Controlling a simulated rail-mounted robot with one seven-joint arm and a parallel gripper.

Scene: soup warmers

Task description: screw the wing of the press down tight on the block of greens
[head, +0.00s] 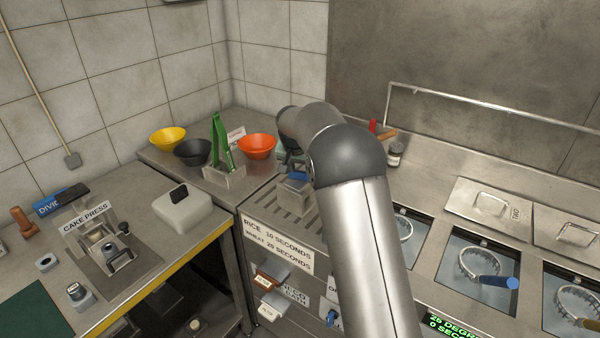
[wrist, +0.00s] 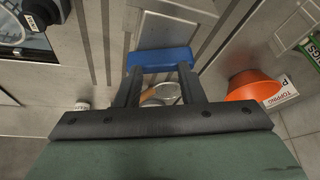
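The cake press (head: 120,252) is a metal frame on a plate on the left bench, under a "CAKE PRESS" sign. The block of greens cannot be made out. My gripper (head: 292,160) is far to the right of the press, over the drain counter, partly behind my arm. In the wrist view its two fingers (wrist: 160,78) are spread apart. A blue handle (wrist: 160,58) lies across the fingertips; whether they touch it is unclear.
Yellow (head: 168,138), black (head: 193,152) and orange (head: 257,146) bowls stand at the back. A white container (head: 183,210) sits right of the press. Water wells (head: 478,275) lie at right. A gap separates bench and counter.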

